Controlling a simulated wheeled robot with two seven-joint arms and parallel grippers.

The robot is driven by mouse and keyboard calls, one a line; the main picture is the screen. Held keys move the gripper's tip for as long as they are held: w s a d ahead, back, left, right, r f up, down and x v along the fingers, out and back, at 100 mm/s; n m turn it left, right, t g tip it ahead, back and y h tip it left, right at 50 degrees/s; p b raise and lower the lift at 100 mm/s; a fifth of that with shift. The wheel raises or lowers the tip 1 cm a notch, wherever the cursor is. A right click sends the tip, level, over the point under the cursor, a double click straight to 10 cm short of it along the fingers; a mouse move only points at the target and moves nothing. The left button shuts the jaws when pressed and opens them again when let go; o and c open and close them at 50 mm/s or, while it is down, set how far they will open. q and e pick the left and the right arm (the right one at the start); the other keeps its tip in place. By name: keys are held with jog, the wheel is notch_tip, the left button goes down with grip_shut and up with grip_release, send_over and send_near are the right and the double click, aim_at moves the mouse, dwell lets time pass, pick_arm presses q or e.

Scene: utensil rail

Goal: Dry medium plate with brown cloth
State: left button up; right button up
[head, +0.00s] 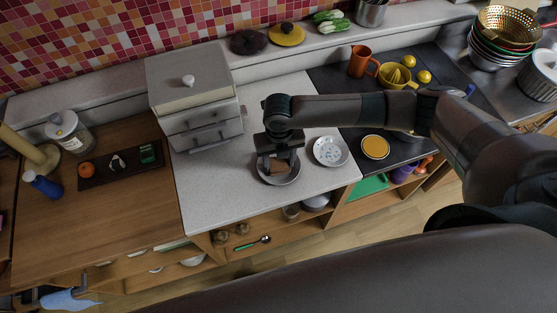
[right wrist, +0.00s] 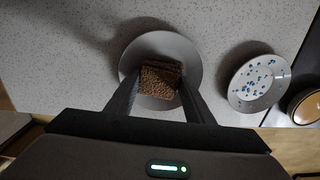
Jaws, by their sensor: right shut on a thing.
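The brown cloth (right wrist: 160,80) is a small textured block between the fingers of my right gripper (head: 279,164), which is shut on it. It also shows in the head view (head: 278,166). It is over a plain grey plate (right wrist: 188,52) on the white speckled counter; I cannot tell whether it touches the plate. The grey plate's rim shows in the head view (head: 292,179), partly hidden by the gripper. A smaller white plate with blue spots (right wrist: 260,83) lies to its right, also in the head view (head: 331,151). My left gripper is not in view.
A grey drawer box (head: 190,85) stands behind left of the plates. A yellow-topped round container (head: 375,147) sits right, on the dark counter section. An orange mug (head: 360,60) and a yellow juicer (head: 396,77) stand farther back. The counter's front edge is close to the grey plate.

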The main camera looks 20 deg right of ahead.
jog(key=shift+s+d, duration=0.15)
jog(key=shift+d, duration=0.15)
jog(key=shift+d, duration=0.2)
dwell(0.4)
jog(key=shift+w+d, duration=0.1)
jog(key=shift+w, duration=0.3)
jog(key=shift+a, duration=0.35)
jog(key=shift+r, duration=0.1)
dwell(0.3)
